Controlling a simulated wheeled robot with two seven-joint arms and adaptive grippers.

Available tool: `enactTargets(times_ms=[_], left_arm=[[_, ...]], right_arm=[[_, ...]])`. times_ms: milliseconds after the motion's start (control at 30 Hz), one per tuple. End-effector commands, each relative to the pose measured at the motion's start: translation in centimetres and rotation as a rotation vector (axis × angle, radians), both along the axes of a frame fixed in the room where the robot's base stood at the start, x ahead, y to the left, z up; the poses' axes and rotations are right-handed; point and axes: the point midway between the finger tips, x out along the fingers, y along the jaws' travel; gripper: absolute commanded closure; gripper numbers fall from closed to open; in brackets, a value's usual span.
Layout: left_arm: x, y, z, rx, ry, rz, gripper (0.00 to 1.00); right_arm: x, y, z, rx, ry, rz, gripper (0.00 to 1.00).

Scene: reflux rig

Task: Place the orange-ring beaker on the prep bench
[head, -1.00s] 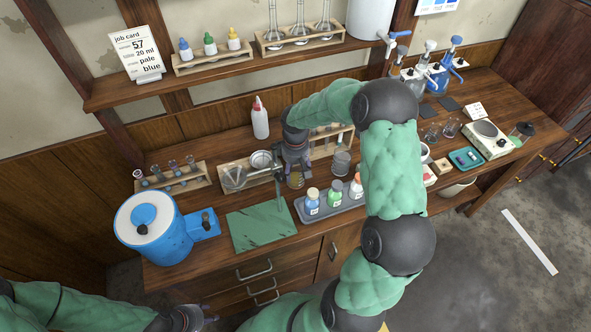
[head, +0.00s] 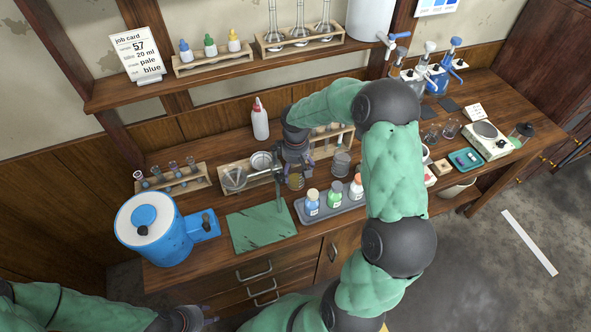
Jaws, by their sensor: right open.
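A small glass beaker with an amber-orange tint (head: 295,182) stands on the wooden bench (head: 222,200), behind the grey bottle tray and right of a metal stand. I cannot make out its ring clearly. My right gripper (head: 296,168) is open, pointing down just over the beaker, with its fingers close to the rim. The gripper partly hides the beaker, and I cannot tell whether they touch. My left gripper (head: 195,318) is low at the bottom edge, in front of the drawers and away from the beaker. Its jaws are too cut off to read.
A grey tray (head: 300,213) of capped bottles is just in front of the beaker. A clear beaker (head: 341,162) is to the right, and a white bottle (head: 260,120) behind. The green mat (head: 260,229) is largely clear.

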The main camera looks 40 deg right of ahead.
Motion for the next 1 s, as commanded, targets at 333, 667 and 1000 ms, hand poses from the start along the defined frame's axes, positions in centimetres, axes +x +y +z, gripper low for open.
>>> enactTargets(times_ms=[333, 667, 1000], left_arm=[[0.0, 0.0, 1.2, 0.0, 0.0, 0.0, 0.6], [0.0, 0.0, 1.7, 0.0, 0.0, 0.0, 0.6], [0.0, 0.0, 1.7, 0.0, 0.0, 0.0, 0.6]], right_arm=[[0.1, 0.0, 7.0, -0.001, -0.003, 0.0, 0.18], [0.0, 0.0, 10.9, 0.0, 0.0, 0.001, 0.18], [0.0, 0.0, 11.2, 0.0, 0.0, 0.0, 0.18]])
